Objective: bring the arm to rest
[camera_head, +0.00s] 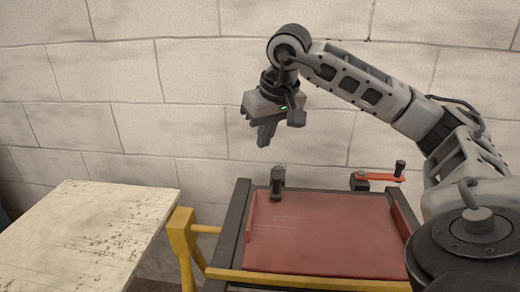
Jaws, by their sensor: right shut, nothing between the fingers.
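My right arm (370,92) comes in from the right and reaches over the frame bench. My right gripper (264,136) hangs fingers down above the back left part of the bench, clear of it. It is shut and empty. Below it, apart from it, a small dark upright clamp-like part (278,184) stands at the bench's back edge. The bench has a red bed (325,235) with dark side rails. My left gripper is not in view.
An orange-red crank handle (380,178) with a dark knob sits at the bench's back right. A yellow frame post (183,235) stands at the bench's left. A worn pale table (85,225) lies further left. A block wall (130,90) closes the back. The red bed is bare.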

